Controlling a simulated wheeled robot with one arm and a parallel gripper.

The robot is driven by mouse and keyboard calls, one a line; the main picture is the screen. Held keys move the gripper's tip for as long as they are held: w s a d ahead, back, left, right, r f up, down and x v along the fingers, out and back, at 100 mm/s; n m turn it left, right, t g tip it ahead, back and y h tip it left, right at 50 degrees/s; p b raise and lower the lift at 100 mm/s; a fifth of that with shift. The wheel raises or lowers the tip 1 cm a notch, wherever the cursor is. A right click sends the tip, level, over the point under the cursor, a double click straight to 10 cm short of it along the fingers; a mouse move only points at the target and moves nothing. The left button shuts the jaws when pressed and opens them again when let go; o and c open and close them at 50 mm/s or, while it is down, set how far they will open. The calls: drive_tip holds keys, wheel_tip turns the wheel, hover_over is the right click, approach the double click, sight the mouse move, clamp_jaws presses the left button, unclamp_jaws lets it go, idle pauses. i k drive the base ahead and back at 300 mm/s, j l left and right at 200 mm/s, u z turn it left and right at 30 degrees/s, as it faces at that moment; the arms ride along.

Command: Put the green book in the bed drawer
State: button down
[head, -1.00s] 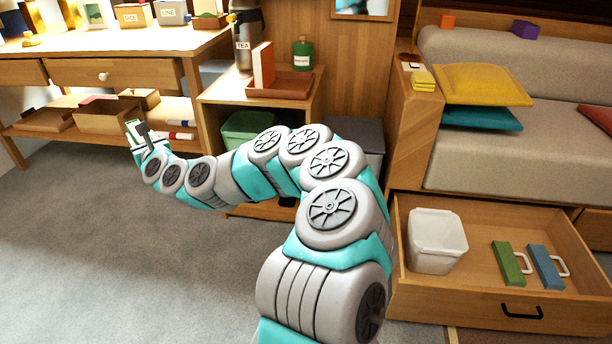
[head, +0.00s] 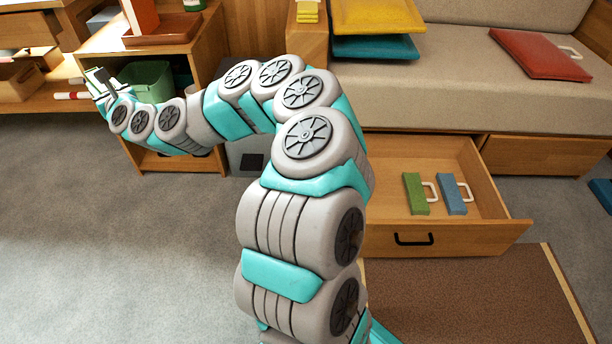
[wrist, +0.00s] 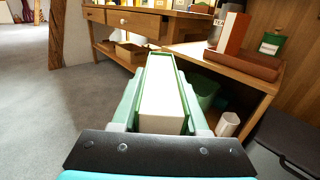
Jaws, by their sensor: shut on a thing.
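My gripper (head: 100,84) is at the left of the head view, far from the drawer. In the wrist view it is shut on the green book (wrist: 161,92), with green covers and white page edges between the fingers. The book is held up, clear of the furniture. The bed drawer (head: 395,241) stands open under the couch-like bed (head: 455,95). In it lie a green block with a white handle (head: 416,194) and a blue block with a white handle (head: 453,194). My arm hides the left part of the drawer.
A wooden shelf unit (head: 205,85) with a green bin (head: 150,80) stands behind my gripper. A brown mat (head: 480,300) lies before the drawer. A red flat thing (head: 540,55) and cushions (head: 375,15) lie on the bed. Grey floor is free at left.

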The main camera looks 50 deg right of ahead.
sight(381, 193)
drive_tip(key=k+l, duration=0.2)
drive_tip(key=l, duration=0.15)
drive_tip(key=k+l, duration=0.2)
drive_tip(key=l, duration=0.15)
drive_tip(key=k+l+z, duration=0.1)
drive_tip(key=l, duration=0.3)
drive_tip(key=k+l, duration=0.45)
drive_tip(key=l, duration=0.25)
drive_tip(key=k+l, duration=0.2)
drive_tip(key=l, duration=0.2)
drive_tip(key=k+l, duration=0.1)
drive_tip(key=l, duration=0.3)
drive_tip(key=k+l+z, duration=0.1)
drive_tip(key=l, duration=0.3)
drive_tip(key=k+l, duration=0.15)
drive_tip(key=l, duration=0.25)
drive_tip(key=k+l+z, duration=0.1)
drive_tip(key=l, duration=0.3)
drive_tip(key=i, duration=0.25)
